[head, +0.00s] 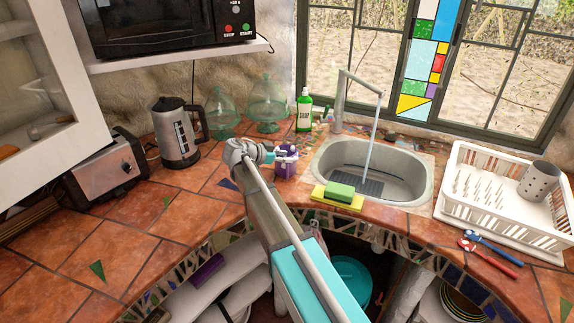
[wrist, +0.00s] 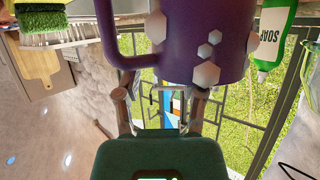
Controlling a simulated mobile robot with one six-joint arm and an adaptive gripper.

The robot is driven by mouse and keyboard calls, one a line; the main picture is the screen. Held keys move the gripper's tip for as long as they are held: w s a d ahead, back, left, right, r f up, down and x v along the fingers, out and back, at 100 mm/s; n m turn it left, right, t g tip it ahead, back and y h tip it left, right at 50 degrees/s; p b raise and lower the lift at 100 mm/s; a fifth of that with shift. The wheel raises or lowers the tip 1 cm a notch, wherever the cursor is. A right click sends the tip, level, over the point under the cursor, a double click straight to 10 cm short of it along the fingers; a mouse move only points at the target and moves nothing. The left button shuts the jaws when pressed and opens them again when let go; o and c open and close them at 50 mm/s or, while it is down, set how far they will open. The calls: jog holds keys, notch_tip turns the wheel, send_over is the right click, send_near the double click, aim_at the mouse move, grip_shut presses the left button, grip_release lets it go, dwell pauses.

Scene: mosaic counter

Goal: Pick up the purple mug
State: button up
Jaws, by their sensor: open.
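The purple mug (head: 287,164) stands on the tiled counter left of the sink, close to the end of my arm. In the wrist view the mug (wrist: 205,40) fills the upper middle, with pale hexagon patches on its side and its handle at the left. My gripper (wrist: 161,92) is open, its two fingers apart at the mug's lower edge in the picture. I cannot tell whether the fingers touch the mug. In the head view my gripper (head: 268,153) is beside the mug on its left, partly hidden by my arm.
The sink (head: 372,172) and a green-and-yellow sponge (head: 340,192) are right of the mug. A green soap bottle (head: 304,110) and glass domes (head: 268,103) stand behind it. A kettle (head: 175,133) and toaster (head: 108,170) are left; a white dish rack (head: 490,190) is right.

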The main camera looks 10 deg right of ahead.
grip_shut()
dwell(0.3)
jog(key=shift+r, duration=0.2)
notch_tip(320, 180, up, 2)
jog(key=p, duration=0.2)
jog(key=shift+r+p, duration=0.2)
jog(key=shift+p, duration=0.2)
jog(key=s+r+p, duration=1)
jog(key=s, duration=0.4)
jog(key=shift+a, duration=0.3)
jog(key=shift+a+r, duration=0.1)
